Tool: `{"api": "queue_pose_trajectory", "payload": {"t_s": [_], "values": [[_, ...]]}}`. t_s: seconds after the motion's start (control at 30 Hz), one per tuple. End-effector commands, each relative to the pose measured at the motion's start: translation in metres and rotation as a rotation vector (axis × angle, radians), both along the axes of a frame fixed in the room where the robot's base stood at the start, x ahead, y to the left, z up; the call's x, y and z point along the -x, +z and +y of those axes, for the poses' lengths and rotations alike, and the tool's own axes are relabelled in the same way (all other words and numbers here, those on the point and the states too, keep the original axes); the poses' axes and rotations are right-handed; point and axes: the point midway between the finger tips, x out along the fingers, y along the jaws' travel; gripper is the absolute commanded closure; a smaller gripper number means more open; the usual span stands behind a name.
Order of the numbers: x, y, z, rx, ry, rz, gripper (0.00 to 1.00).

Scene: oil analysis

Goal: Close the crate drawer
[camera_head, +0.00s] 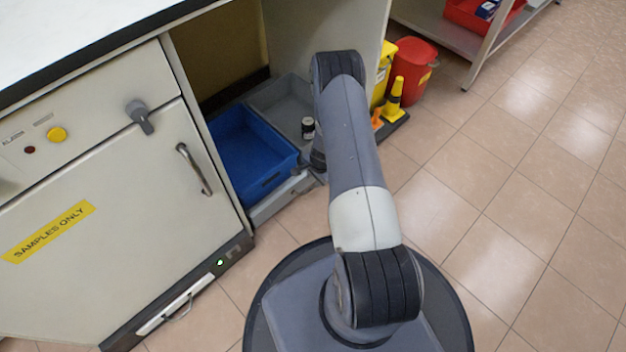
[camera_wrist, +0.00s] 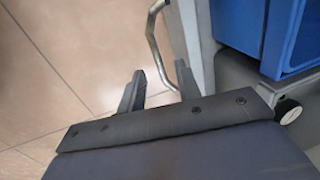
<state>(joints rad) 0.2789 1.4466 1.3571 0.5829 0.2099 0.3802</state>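The crate drawer (camera_head: 280,199) is the low pull-out under the bench, and it stands partly out past the cabinet front. It carries a blue crate (camera_head: 254,150), with a grey crate (camera_head: 270,95) beside it. In the wrist view, the drawer's pale front (camera_wrist: 190,40) has a bent metal handle (camera_wrist: 153,42), and the blue crate (camera_wrist: 238,22) shows at upper right. My gripper (camera_wrist: 160,80) is open, its two fingers apart with the handle's lower end between or just beyond them. I cannot tell whether they touch it. My arm mostly hides the gripper in the head view.
A closed cabinet door (camera_head: 110,190) marked "SAMPLES ONLY" is left of the drawer. A small dark jar (camera_head: 308,128) stands in the grey crate. A red bin (camera_head: 411,70) and a yellow cone (camera_head: 394,100) stand right of the bench. The tiled floor at right is clear.

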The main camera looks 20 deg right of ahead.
Motion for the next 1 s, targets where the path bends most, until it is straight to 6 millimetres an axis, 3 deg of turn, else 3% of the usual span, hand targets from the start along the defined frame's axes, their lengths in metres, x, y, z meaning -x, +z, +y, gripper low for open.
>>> {"api": "queue_pose_trajectory", "payload": {"t_s": [0.03, 0.2, 0.4, 0.77, 1.0], "values": [[0.002, 0.016, -0.001, 0.001, 0.0, -0.001, 0.67], [0.007, 0.043, -0.003, 0.001, 0.001, -0.001, 0.67], [0.01, 0.056, -0.003, 0.001, 0.001, -0.001, 0.67], [0.01, 0.055, -0.003, 0.0, 0.002, 0.0, 0.67], [0.007, 0.029, -0.002, 0.0, 0.002, 0.001, 0.67]]}}
